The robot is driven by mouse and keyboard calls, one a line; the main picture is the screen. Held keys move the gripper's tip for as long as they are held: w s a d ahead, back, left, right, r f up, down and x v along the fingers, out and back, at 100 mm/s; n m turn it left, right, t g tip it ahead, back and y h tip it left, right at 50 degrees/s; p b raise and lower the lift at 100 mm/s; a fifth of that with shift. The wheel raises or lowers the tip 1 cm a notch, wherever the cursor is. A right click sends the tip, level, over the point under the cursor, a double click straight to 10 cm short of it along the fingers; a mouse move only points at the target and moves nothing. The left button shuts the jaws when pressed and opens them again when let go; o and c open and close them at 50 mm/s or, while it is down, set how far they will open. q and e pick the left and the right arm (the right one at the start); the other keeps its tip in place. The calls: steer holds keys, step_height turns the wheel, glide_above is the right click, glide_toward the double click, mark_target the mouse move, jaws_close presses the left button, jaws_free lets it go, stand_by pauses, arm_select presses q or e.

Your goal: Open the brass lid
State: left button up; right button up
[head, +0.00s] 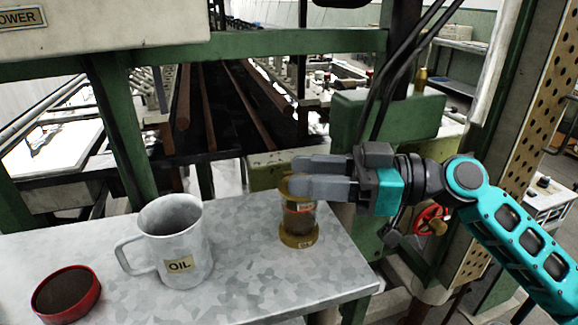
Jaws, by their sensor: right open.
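A small glass jar (299,219) with a brass base (299,240) stands upright on the grey metal table, near its back right edge. The brass lid (283,187) shows only as a yellow rim at the jar's top left; the rest is hidden behind my right gripper. My right gripper (291,175) comes in from the right with its fingers pointing left, at the height of the jar's top. It is open, its two fingers apart. I cannot tell whether a finger touches the lid. My left gripper is not in view.
A metal mug marked OIL (180,235) stands on the table (245,290) left of the jar. A round red tin (66,293) with dark contents lies at the front left. Green machine frame beams (250,45) rise behind the table. The front right tabletop is clear.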

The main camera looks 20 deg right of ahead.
steer(key=shift+x, duration=1.55)
steer(key=shift+c, duration=0.4)
jaws_close()
